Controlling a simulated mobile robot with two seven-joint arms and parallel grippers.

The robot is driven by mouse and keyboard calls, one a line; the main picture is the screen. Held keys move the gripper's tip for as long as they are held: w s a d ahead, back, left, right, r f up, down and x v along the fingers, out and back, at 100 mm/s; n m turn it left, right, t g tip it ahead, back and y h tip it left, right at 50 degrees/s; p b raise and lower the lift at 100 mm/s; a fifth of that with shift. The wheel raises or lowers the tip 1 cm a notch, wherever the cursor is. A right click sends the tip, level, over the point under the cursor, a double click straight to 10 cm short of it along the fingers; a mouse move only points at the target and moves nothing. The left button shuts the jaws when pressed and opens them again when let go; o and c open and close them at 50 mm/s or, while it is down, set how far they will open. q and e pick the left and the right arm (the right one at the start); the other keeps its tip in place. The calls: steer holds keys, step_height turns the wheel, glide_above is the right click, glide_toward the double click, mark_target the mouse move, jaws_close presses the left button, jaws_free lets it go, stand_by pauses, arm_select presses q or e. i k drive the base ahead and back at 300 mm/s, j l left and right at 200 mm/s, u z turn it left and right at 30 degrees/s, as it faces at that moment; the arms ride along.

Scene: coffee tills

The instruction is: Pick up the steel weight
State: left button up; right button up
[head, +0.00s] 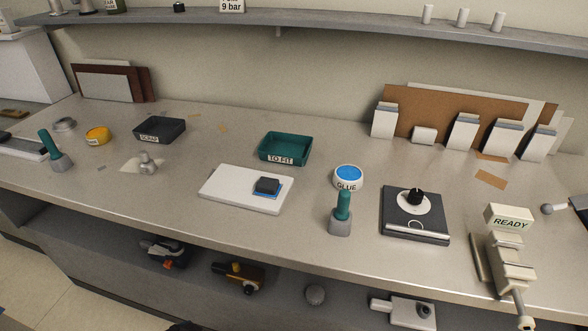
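A small grey metal piece with a knob-like top (148,163) stands on a pale cloth or paper (130,166) at the left of the bench. It looks like the steel weight, though it is small in the picture. A flat round silvery thing (64,124) lies further left and back. Neither of my grippers is in view, and nothing is seen touching the metal piece.
A teal-handled tool (55,152) stands left of the metal piece. A dark SCRAP tray (159,129) and yellow round item (97,136) are behind it. A white board (222,188) lies to its right. Bare bench (120,200) lies in front.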

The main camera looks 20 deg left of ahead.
mark_target(148, 167)
steer(key=u, duration=1.5)
steer(key=j+z, duration=0.1)
steer(key=z, duration=0.25)
steer(key=i+j+z, duration=0.1)
steer(key=z, duration=0.25)
steer(key=i+j+z, duration=0.1)
steer(key=j+z, duration=0.15)
steer(key=j, duration=0.15)
steer(key=i+j+z, duration=0.1)
steer(key=j+z, duration=0.15)
steer(key=j, duration=0.2)
steer(key=j+z, duration=0.25)
steer(key=j, duration=1.45)
steer(key=i, duration=0.05)
